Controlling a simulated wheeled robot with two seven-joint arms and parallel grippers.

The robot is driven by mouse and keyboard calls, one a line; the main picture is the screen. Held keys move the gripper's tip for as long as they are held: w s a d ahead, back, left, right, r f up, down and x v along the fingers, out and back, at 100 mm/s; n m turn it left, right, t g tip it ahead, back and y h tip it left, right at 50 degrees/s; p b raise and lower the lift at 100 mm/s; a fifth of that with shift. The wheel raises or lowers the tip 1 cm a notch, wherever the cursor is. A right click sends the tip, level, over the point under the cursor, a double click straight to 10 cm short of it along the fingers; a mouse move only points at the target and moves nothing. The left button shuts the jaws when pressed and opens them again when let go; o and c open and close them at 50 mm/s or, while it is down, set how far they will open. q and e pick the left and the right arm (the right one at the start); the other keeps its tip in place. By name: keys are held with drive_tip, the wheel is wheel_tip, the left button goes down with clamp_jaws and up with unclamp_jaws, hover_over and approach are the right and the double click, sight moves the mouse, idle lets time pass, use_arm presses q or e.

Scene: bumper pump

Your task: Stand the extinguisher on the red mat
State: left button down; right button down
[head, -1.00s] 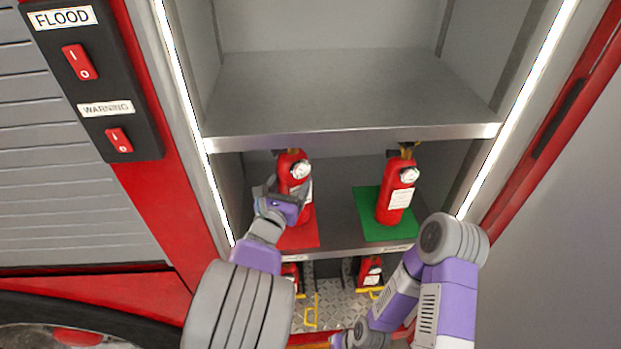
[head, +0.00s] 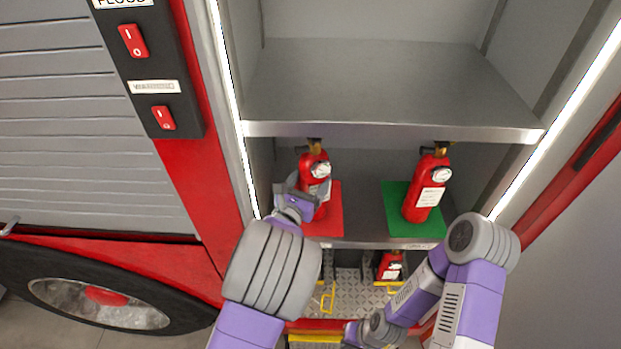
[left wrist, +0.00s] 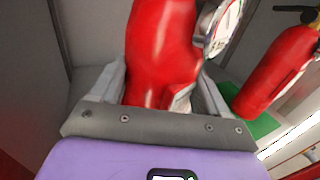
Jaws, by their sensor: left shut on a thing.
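The held red extinguisher (head: 315,163) is upright or nearly so over the red mat (head: 334,222) on the middle shelf. I cannot tell whether its base touches the mat; my arm hides part of it. My left gripper (head: 308,192) is shut on its body. In the left wrist view the extinguisher (left wrist: 160,55) fills the space between the fingers (left wrist: 163,88), with its round gauge at the right. My right gripper (head: 354,334) is low at the bottom, small and partly hidden, so its jaws are unclear.
A second extinguisher (head: 427,190) stands on a green mat (head: 399,222) to the right. Another extinguisher (head: 391,264) is in the lower bay on a tread-plate floor (head: 347,288). The upper shelf (head: 390,85) is empty. Compartment walls and light strips flank the shelves.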

use_arm(q)
drive_tip(key=shift+r, duration=0.25)
drive_tip(key=shift+w+f, duration=0.1)
drive_tip(key=shift+c, duration=1.4)
unclamp_jaws()
drive_tip(key=shift+f, duration=0.25)
drive_tip(key=shift+o, duration=1.4)
drive_tip(key=shift+r, duration=0.2)
drive_tip(key=b+v, duration=0.1)
drive_tip(key=v, duration=0.5)
drive_tip(key=shift+s+f, duration=0.1)
drive_tip(key=shift+s, duration=0.1)
drive_tip(key=shift+s+a+b, duration=0.3)
drive_tip(key=shift+s, duration=0.35)
